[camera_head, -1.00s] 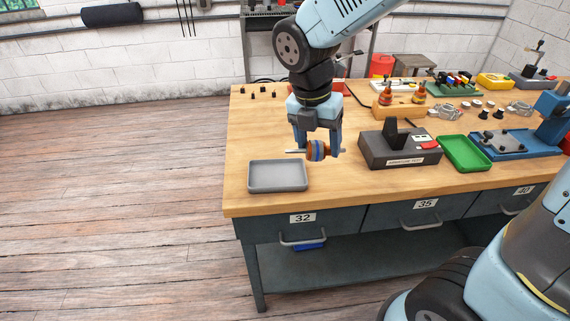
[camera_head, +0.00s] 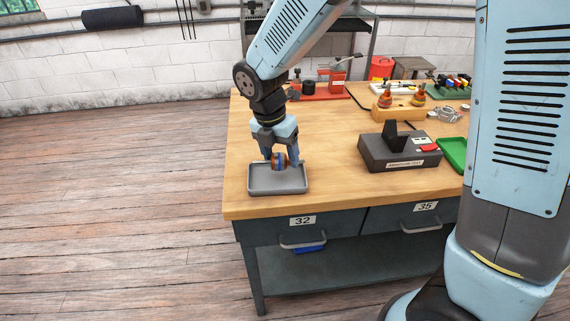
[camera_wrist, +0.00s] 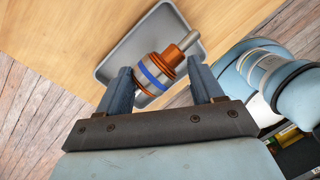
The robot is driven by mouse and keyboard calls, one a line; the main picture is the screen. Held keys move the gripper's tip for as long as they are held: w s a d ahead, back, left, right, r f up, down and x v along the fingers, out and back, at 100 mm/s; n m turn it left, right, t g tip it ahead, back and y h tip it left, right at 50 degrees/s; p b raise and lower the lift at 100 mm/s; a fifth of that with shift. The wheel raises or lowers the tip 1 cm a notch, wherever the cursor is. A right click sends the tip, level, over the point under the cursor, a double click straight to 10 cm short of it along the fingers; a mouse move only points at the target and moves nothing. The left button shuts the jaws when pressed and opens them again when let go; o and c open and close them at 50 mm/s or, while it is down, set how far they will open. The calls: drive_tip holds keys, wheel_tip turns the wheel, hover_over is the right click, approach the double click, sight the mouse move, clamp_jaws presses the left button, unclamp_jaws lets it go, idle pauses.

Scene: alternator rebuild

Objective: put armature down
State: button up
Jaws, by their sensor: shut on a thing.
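The armature (camera_head: 279,162) is a short cylinder with copper and orange parts, a blue band and a steel shaft. My gripper (camera_head: 280,162) is shut on it, over the grey tray (camera_head: 278,190) at the left end of the workbench. In the wrist view the armature (camera_wrist: 158,72) sits between the two fingers of my gripper (camera_wrist: 160,88), its shaft pointing to the upper right. The grey tray (camera_wrist: 112,62) shows behind it. I cannot tell whether the armature touches the tray floor.
A dark tester box (camera_head: 385,157) stands right of the tray, with a green tray (camera_head: 454,152) beyond it. Two more armatures (camera_head: 401,96) stand in a wooden holder behind. A red-based tool (camera_head: 322,91) is at the back. Bare wood lies between tray and tester.

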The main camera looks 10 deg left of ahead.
sight(279, 164)
drive_tip(key=shift+a+f, duration=0.15)
drive_tip(key=shift+f, duration=0.05)
drive_tip(key=shift+w+f, duration=0.1)
drive_tip(key=shift+f, duration=1.45)
drive_tip(key=o, duration=1.7)
drive_tip(key=shift+f, duration=0.1)
